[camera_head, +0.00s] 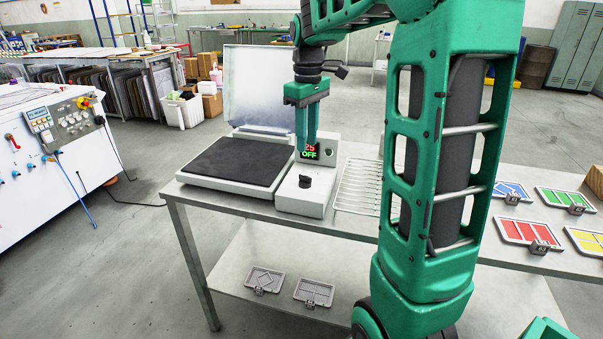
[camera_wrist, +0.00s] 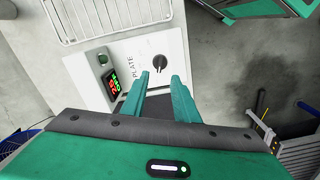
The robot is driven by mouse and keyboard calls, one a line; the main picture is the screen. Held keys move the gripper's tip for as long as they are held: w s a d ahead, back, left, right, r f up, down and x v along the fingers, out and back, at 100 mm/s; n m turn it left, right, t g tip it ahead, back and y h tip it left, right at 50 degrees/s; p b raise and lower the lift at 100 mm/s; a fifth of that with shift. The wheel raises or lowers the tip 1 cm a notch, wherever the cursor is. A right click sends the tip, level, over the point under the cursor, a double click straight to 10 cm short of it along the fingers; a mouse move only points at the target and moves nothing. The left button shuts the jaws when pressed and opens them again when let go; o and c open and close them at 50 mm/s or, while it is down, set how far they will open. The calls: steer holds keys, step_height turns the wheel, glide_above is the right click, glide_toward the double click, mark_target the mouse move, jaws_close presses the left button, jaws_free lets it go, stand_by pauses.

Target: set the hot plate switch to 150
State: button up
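The hot plate (camera_head: 232,160) has a black top and a light grey body. Beside it on the right is its control box (camera_head: 295,199), with a lit display (camera_head: 311,150) reading 25 in red and OFF in green. The switch is a black round knob (camera_head: 305,181) on the box's top; its pointer direction is too small to tell. In the wrist view the knob (camera_wrist: 159,63) appears just beyond the fingertips, near the gap between them. My gripper (camera_head: 307,146) points down over the box, fingers apart and empty (camera_wrist: 160,77), not touching the knob.
A raised pale lid (camera_head: 262,85) stands behind the hot plate. A wire rack (camera_head: 357,187) lies right of the control box. Coloured trays (camera_head: 527,232) sit farther right on the metal table. Two grey trays (camera_head: 313,292) lie on the lower shelf.

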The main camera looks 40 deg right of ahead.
mark_target(306, 176)
step_height(306, 176, down, 10)
steer(key=shift+f, duration=0.2)
steer(key=shift+c, duration=0.3)
jaws_close()
steer(key=shift+a, duration=0.35)
steer(key=shift+d, duration=0.25)
